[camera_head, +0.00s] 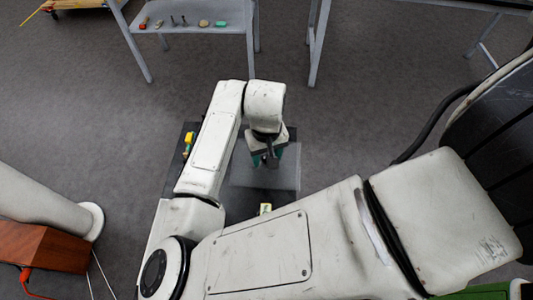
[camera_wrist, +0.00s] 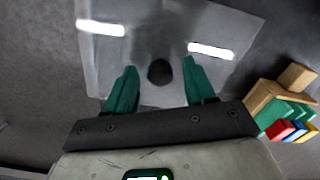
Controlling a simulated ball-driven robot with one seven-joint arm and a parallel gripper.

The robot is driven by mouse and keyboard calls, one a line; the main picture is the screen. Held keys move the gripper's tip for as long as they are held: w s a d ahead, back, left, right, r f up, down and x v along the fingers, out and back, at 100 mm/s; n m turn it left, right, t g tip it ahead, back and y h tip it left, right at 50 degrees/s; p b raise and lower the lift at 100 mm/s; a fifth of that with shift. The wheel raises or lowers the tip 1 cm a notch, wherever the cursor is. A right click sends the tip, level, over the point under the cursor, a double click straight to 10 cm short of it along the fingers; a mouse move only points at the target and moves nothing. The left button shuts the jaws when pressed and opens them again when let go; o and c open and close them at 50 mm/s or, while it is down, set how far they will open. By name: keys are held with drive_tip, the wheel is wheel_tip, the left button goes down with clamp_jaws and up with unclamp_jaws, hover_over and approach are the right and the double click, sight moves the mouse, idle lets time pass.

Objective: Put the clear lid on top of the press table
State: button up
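The clear lid (camera_head: 285,176) is a see-through, greyish square sheet beneath my gripper (camera_head: 268,160) in the head view. In the wrist view the lid (camera_wrist: 145,42) fills the upper middle, with two bright light reflections and a round black knob (camera_wrist: 160,72). My gripper (camera_wrist: 159,66) has two green fingers, set apart on either side of the knob. I see a gap on both sides, so the gripper is open and holds nothing. My arm hides part of the lid in the head view. I cannot tell which table is the press table.
A pale table (camera_head: 190,20) with several small tools stands at the back. A yellow item (camera_head: 189,138) lies left of my forearm. Wooden and coloured blocks (camera_wrist: 290,118) sit right of the lid in the wrist view. A wooden box (camera_head: 40,247) is at lower left. Grey floor is open beyond.

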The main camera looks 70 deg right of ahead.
wheel_tip(320, 180, up, 12)
drive_tip(key=shift+r, duration=0.2)
idle(0.5)
